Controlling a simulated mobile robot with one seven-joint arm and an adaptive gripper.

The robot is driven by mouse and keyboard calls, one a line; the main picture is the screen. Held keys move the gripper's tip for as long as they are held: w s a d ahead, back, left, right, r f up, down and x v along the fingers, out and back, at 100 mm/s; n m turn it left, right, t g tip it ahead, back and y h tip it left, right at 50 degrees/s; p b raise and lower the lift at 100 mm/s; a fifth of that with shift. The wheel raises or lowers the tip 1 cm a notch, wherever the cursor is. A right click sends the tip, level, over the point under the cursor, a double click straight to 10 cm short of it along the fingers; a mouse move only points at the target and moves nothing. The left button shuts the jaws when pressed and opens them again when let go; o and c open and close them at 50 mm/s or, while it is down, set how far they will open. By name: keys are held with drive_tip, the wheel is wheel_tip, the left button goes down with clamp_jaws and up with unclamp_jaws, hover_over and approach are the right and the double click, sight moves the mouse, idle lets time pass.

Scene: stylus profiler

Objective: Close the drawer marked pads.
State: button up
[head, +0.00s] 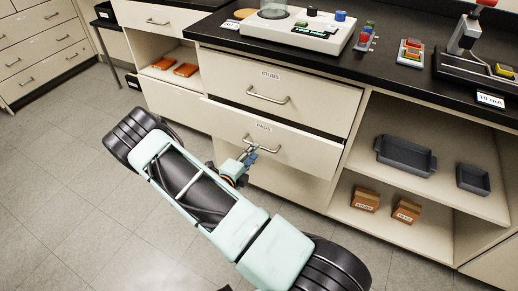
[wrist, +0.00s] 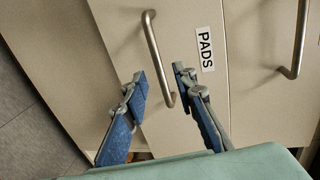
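The drawer marked PADS (head: 305,150) is the lower of two cream drawers under the black counter. It stands out a little, with a dark gap along its top edge. Its label (wrist: 205,49) and metal bar handle (wrist: 152,42) show in the wrist view. My gripper (head: 250,155) is in front of this drawer, by the handle. In the wrist view my gripper (wrist: 160,75) is open, its blue-padded fingers apart on either side of the handle's lower end. I cannot tell whether either finger touches the handle.
The STUBS drawer (head: 300,93) above looks shut. Open shelves (head: 440,190) at the right hold grey bins (head: 405,155) and small brown boxes (head: 365,199). A white instrument (head: 300,32) and colored items stand on the counter (head: 385,68). The floor (head: 60,180) at the left is clear.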

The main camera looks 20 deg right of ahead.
drive_tip(key=b+x, duration=0.1)
drive_tip(key=x, duration=0.4)
drive_tip(key=shift+w+d, duration=0.1)
drive_tip(key=shift+d, duration=0.1)
clamp_jaws()
